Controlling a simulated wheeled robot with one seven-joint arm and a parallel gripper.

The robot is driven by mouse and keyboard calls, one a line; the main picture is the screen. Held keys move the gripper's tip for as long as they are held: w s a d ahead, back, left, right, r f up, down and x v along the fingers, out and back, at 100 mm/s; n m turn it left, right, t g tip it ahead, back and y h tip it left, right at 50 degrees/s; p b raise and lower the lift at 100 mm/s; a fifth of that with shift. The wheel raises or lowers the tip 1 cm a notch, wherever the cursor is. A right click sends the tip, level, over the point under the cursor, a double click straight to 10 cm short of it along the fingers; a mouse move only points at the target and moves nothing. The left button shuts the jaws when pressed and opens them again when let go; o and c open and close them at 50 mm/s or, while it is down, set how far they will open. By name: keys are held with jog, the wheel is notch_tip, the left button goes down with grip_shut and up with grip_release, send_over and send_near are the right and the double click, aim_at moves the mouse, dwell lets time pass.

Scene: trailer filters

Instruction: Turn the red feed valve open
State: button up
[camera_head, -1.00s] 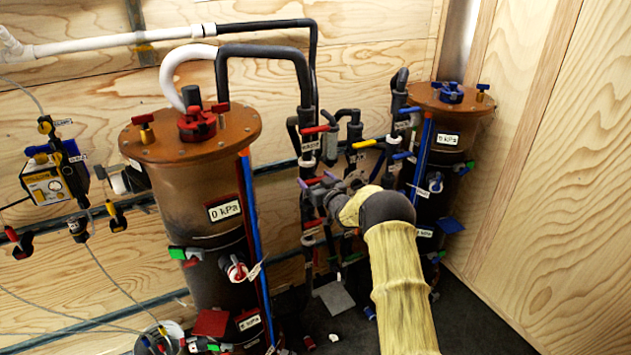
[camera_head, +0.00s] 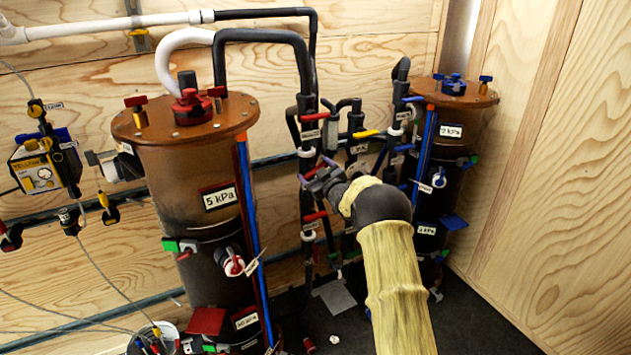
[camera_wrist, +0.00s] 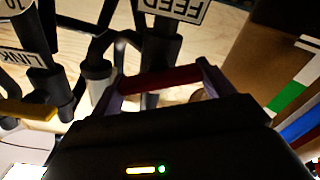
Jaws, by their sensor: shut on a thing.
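The red feed valve handle (camera_wrist: 160,79) lies between my two fingertips in the wrist view, under an upside-down FEED label (camera_wrist: 178,9). In the head view, a short piece of the red handle (camera_head: 314,172) shows between the purple fingertips, on the dark pipes between the tanks. My gripper (camera_head: 316,170) is shut on this handle, one finger at each end; it also shows in the wrist view (camera_wrist: 163,84). Most of the valve body is hidden behind my gripper. The gauge on the left tank (camera_head: 219,198) reads 5 kPa.
Other red handles sit just above (camera_head: 315,117) and below (camera_head: 314,216) on the same pipes. A yellow handle (camera_head: 368,134) is close on the right. The brown left tank (camera_head: 185,165) and right tank (camera_head: 470,125) flank the pipes.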

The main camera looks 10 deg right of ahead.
jog(key=n+b, duration=0.3)
jog(key=b, duration=0.1)
jog(key=shift+a+f+n, duration=0.1)
jog(key=shift+f+n, duration=0.2)
jog(key=shift+n, duration=0.1)
jog(key=n+b, duration=0.3)
jog(key=b, duration=0.1)
jog(key=shift+n+b, duration=0.3)
jog(key=n+b, duration=0.4)
jog(key=shift+a+f, duration=0.1)
jog(key=shift+n+b, duration=0.7)
jog(key=shift+n, duration=0.2)
jog(key=o, duration=0.9)
jog(key=shift+o, duration=0.2)
jog(key=shift+s, duration=0.15)
